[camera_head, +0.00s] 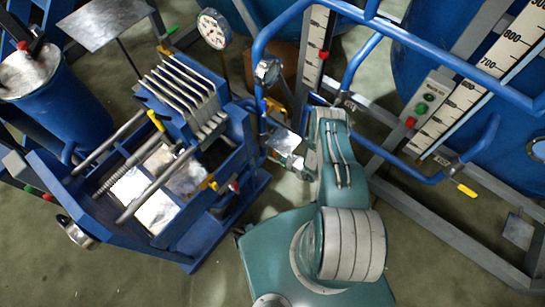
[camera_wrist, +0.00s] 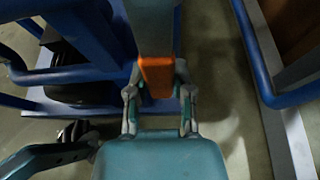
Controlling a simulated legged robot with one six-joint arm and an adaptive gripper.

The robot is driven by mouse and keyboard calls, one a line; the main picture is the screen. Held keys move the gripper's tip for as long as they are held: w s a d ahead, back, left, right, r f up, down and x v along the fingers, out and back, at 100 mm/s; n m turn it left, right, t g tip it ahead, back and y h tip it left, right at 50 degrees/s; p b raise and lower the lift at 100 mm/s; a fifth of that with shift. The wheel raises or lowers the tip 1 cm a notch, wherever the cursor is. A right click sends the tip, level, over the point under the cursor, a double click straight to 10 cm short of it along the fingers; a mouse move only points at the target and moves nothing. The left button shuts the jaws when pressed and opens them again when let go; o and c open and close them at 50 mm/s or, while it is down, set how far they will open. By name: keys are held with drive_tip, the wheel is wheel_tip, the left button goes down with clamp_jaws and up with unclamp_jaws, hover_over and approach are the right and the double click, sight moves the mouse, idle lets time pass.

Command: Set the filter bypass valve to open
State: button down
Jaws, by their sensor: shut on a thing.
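In the wrist view, my gripper (camera_wrist: 158,104) has one finger on each side of an orange-ended handle (camera_wrist: 157,75) and is shut on it. A wide grey-green bar runs up from the orange part to the top edge. I cannot tell from these frames whether this is the filter bypass valve's handle, nor its open or shut position. In the head view, my teal arm reaches to the blue pipework right of the filter press (camera_head: 185,110). My fingertips there are small and partly hidden. A yellow-orange piece (camera_head: 273,105) shows close above them.
Blue pipes (camera_head: 262,85) rise beside my arm, and blue tanks (camera_head: 440,70) with white scales stand at the right. A yellow-tipped handle (camera_head: 467,190) sticks out low on the right. In the wrist view, a blue pipe (camera_wrist: 250,45) runs close on the right. Green floor (camera_head: 90,275) is clear at lower left.

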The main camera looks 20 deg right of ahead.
drive_tip(key=shift+s+d+f, duration=0.1)
drive_tip(key=shift+s+f, duration=0.05)
drive_tip(key=shift+f, duration=0.05)
idle(0.4)
drive_tip(key=c, duration=0.7)
unclamp_jaws()
drive_tip(key=shift+o, duration=1.1)
drive_tip(key=shift+r, duration=0.1)
drive_tip(key=shift+d, duration=0.1)
drive_tip(key=v, duration=1.1)
drive_tip(key=shift+s+d+r, duration=0.15)
drive_tip(key=shift+s+r, duration=0.05)
drive_tip(key=shift+s, duration=0.1)
